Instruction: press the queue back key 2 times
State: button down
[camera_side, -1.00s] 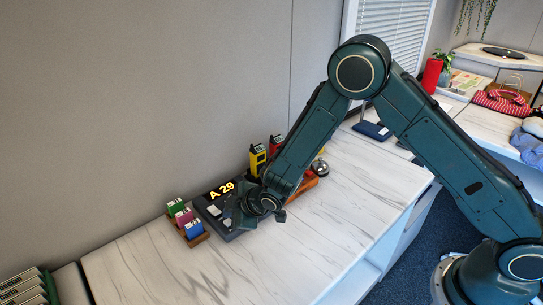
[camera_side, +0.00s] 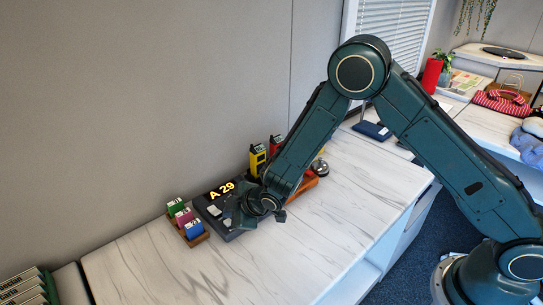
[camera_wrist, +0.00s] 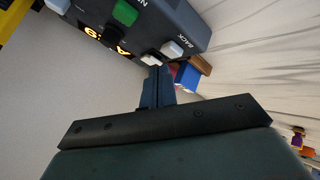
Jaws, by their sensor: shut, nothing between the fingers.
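The dark queue console (camera_side: 212,222) stands on the counter by the wall, its display glowing "A 29". In the wrist view the console (camera_wrist: 195,22) shows a white key (camera_wrist: 172,48) beside the label "BACK", a green key (camera_wrist: 125,12) by a cut-off label starting with "N", and another white key (camera_wrist: 150,59) near the fingertips. My gripper (camera_wrist: 157,72) is shut and empty, its tips close to the white keys. I cannot tell if they touch. In the side view my gripper (camera_side: 238,222) is low over the console's right part and hides some keys.
A small wooden rack (camera_side: 196,238) with green, pink and blue tags stands left of the console. Yellow (camera_side: 257,158) and red (camera_side: 276,145) items and a bell (camera_side: 320,168) stand to the right. The front counter (camera_side: 300,245) is clear.

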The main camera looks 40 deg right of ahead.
jog(key=shift+f, duration=1)
dwell(1.2)
jog(key=shift+r, duration=1)
jog(key=shift+r, duration=0.15)
jog(key=shift+r, duration=2.35)
dwell(1.1)
notch_tip(320, 180, up, 4)
jog(key=shift+f, duration=0.1)
dwell(0.3)
jog(key=shift+f, duration=0.1)
